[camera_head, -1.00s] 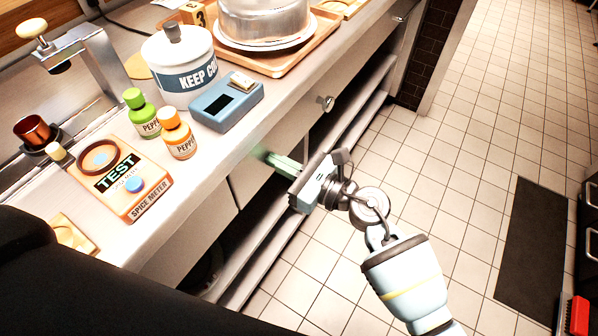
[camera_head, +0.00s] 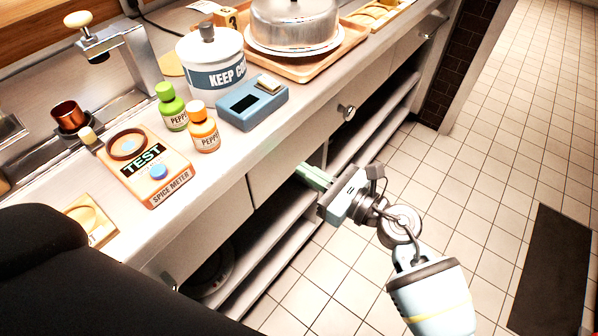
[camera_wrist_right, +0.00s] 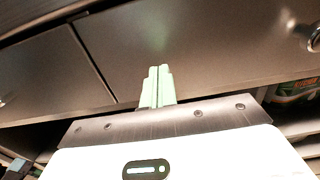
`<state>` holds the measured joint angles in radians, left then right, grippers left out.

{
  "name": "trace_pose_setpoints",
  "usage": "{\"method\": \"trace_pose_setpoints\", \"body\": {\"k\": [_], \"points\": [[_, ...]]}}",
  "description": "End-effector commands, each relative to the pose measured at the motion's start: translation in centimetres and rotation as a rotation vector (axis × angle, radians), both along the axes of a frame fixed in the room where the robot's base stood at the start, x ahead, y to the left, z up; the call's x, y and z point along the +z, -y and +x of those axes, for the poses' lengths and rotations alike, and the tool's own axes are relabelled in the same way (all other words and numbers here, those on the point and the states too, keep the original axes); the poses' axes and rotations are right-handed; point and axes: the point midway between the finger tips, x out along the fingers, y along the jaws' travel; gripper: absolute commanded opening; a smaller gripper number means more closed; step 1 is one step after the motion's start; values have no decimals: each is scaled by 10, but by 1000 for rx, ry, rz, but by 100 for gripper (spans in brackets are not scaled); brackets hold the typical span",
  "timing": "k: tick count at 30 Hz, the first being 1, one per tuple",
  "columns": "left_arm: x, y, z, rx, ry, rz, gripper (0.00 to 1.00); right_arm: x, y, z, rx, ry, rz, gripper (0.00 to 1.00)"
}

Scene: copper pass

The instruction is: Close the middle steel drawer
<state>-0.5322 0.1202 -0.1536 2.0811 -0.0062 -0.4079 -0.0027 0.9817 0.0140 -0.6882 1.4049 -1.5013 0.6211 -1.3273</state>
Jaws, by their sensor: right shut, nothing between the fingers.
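The middle steel drawer (camera_head: 285,165) is a plain grey front below the counter, with a round knob (camera_head: 347,112). In the right wrist view the drawer front (camera_wrist_right: 200,45) fills the upper part, with a seam at its left side. The front looks about flush with its neighbour, but a small gap is hard to judge. My right gripper (camera_head: 302,171) is shut and empty, its pale green fingers pointing at the lower left part of this front. In the right wrist view the fingertips (camera_wrist_right: 158,70) overlap the front; contact is unclear. My left gripper is out of view.
The counter holds a spice meter (camera_head: 150,170), green (camera_head: 172,108) and orange (camera_head: 203,130) pepper bottles, a blue box (camera_head: 252,103), a white canister (camera_head: 212,65) and a domed tray (camera_head: 295,25). Open shelves (camera_head: 265,245) lie below the drawers. The tiled floor at right is clear around a dark mat (camera_head: 550,265).

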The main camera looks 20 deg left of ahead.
Motion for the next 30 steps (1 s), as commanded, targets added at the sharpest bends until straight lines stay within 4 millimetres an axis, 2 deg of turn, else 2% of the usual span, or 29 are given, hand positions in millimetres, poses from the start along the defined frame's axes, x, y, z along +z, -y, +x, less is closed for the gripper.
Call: {"method": "trace_pose_setpoints", "body": {"k": [9,15,21,30], "points": [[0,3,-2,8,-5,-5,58,-2,64,-16,-1,-1,-4,0],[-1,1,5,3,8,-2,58,-2,90,-24,0,-2,-4,0],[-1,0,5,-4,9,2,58,-2,100,-27,2,-3,-1,0],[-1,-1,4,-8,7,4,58,-2,100,-27,1,-3,-2,0]]}}
